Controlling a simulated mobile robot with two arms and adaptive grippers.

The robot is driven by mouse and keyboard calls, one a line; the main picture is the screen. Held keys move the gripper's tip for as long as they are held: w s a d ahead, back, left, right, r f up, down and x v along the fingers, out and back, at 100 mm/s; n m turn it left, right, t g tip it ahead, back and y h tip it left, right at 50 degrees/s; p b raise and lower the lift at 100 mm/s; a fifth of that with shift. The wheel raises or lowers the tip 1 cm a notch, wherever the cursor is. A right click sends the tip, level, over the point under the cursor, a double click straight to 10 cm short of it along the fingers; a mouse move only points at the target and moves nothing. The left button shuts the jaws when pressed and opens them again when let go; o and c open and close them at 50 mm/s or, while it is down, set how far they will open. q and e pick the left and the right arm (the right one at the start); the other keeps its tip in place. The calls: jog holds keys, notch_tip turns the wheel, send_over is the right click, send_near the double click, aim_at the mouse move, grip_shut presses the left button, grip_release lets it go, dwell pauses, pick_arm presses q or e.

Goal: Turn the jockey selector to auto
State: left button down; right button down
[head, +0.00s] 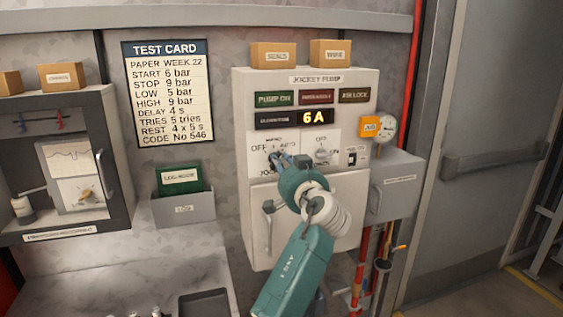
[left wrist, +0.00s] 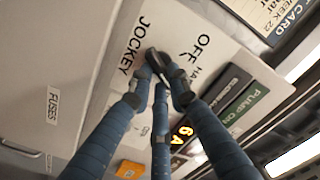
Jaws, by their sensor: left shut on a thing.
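The jockey pump panel (head: 256,82) is a pale cabinet on the wall in the head view. Its jockey selector is a small dark knob (left wrist: 154,57), seen in the left wrist view between the labels JOCKEY and OFF. In the head view my gripper mostly hides it. My left gripper (head: 281,159) reaches up to the selector plate from below. In the left wrist view its fingers (left wrist: 160,82) are closed around the knob. Which mark the knob points at is hard to tell. My right gripper is not in view.
A second knob (head: 321,154) and a small switch (head: 352,156) sit right of the selector. The display (head: 313,116) reads 6 A. A cabinet handle (head: 268,222) is below. Small boxes (head: 273,55) stand on top. A test card (head: 169,93) hangs left.

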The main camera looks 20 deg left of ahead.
pick_arm(q)
jog(key=m+p, duration=0.1)
jog(key=m, duration=0.2)
jog(key=shift+r+m, duration=0.15)
jog(key=shift+m, duration=0.15)
dwell(0.5)
jog(key=c, duration=1.6)
grip_release()
jog(key=shift+w, duration=0.1)
jog(key=shift+c, duration=0.2)
jog(key=shift+f, duration=0.25)
jog(key=v, duration=0.7)
